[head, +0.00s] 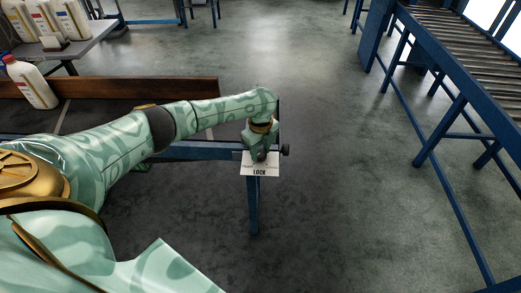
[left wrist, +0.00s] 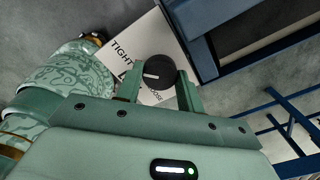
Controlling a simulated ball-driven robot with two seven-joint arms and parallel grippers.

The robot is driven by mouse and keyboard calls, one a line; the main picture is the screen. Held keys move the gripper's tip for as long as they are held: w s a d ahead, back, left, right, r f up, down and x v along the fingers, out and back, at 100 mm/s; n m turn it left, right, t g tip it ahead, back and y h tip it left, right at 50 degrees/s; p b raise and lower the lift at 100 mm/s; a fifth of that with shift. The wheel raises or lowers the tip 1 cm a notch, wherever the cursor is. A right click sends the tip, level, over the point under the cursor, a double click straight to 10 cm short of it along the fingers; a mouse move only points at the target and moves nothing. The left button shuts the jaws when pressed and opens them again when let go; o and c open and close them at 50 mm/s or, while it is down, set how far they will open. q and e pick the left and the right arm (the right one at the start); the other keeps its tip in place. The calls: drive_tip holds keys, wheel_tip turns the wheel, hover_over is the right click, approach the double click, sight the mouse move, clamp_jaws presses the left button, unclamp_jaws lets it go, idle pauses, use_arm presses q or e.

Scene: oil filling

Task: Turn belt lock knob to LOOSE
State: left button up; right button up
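The white lock panel (head: 260,172), marked LOCK, sits at the end of a blue frame. In the left wrist view the panel (left wrist: 153,38) shows TIGHT at its left, with LOOSE partly hidden below the knob. The round black knob (left wrist: 157,70) has a white pointer line directed to picture left. My left gripper (head: 260,155) is at the panel and hides this knob in the head view. In the left wrist view its fingers (left wrist: 158,80) lie on either side of the knob; whether they press on it I cannot tell. My right gripper is not in view.
A blue frame bar (head: 205,151) runs left from the panel, beside a dark belt (head: 100,115) with a brown side rail (head: 150,88). A white bottle (head: 32,84) stands on the belt. A blue roller conveyor (head: 440,50) is at the right. The floor between is clear.

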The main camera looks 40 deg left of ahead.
use_arm(q)
drive_tip(key=shift+r+n+p, duration=0.2)
drive_tip(key=shift+n+p, duration=0.8)
drive_tip(key=shift+p, duration=0.05)
drive_tip(key=shift+n+p, duration=0.6)
drive_tip(key=shift+n, duration=0.2)
drive_tip(key=n+p, duration=0.1)
drive_tip(key=n, duration=0.1)
drive_tip(key=shift+n, duration=0.4)
drive_tip(key=n+p, duration=0.1)
drive_tip(key=n, duration=0.1)
drive_tip(key=shift+f+n+p, duration=0.1)
drive_tip(key=shift+n+p, duration=0.2)
drive_tip(key=shift+n, duration=0.1)
drive_tip(key=n, duration=0.3)
drive_tip(key=shift+n+p, duration=0.3)
drive_tip(key=shift+p, duration=0.1)
drive_tip(key=n, duration=0.4)
drive_tip(key=shift+f+n, duration=0.1)
drive_tip(key=shift+n, duration=0.5)
